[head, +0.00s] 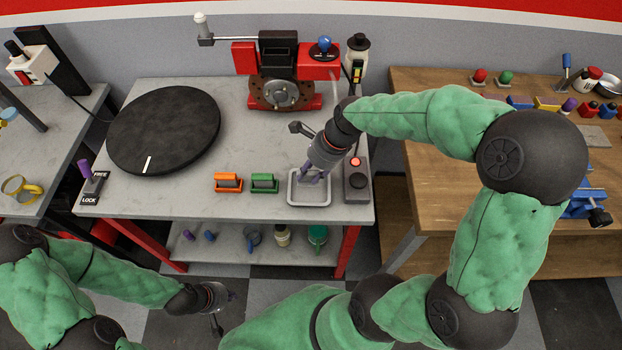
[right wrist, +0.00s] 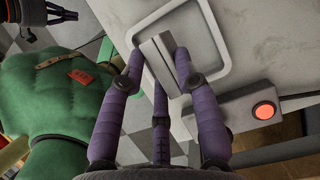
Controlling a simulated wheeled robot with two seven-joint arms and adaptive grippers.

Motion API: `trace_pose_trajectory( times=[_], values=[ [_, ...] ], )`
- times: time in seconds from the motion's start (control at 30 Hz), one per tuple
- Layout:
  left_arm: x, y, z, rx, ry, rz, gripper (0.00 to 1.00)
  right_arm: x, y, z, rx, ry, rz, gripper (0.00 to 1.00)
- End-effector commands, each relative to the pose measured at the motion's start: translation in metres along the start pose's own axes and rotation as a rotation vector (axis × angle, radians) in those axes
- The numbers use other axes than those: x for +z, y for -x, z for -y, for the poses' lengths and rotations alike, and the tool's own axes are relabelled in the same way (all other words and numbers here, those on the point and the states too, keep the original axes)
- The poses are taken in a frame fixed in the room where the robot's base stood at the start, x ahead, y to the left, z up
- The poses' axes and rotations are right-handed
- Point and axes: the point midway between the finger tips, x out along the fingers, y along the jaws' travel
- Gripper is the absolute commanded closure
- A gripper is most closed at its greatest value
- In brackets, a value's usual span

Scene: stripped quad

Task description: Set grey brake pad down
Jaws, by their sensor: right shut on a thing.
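The grey brake pad (right wrist: 158,50) is between the purple fingers of my right gripper (right wrist: 158,68) in the right wrist view. My right gripper (head: 314,178) is shut on it, over the shallow light-grey tray (head: 310,202) at the front right of the grey bench. The tray rim also shows in the right wrist view (right wrist: 222,42). In the head view the fingers mostly hide the pad. I cannot tell whether the pad touches the tray floor. My left gripper (head: 222,302) is open and empty, low in front of the bench.
An orange block (head: 228,183) and a green block (head: 264,183) stand left of the tray. A control box with a red button (head: 355,180) is close on its right. A black turntable (head: 165,130) and a brake disc assembly (head: 281,92) are farther back.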

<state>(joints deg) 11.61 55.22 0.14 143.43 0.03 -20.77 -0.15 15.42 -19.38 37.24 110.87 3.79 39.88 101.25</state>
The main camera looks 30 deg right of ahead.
Motion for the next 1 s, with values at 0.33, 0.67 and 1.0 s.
trace_pose_trajectory(
  times=[0.33,0.67,1.0],
  values=[
    [-0.001,-0.015,0.005,0.0,0.0,0.0,1.0,-0.016,-0.033,0.003,0.0,-0.001,0.0,1.0],
    [-0.001,-0.014,0.005,0.0,0.0,0.0,1.0,-0.017,-0.035,0.003,0.001,-0.001,0.0,0.65],
    [-0.001,-0.014,0.005,0.0,0.0,0.0,1.0,-0.017,-0.034,0.003,0.0,-0.001,0.0,0.45]
  ],
)
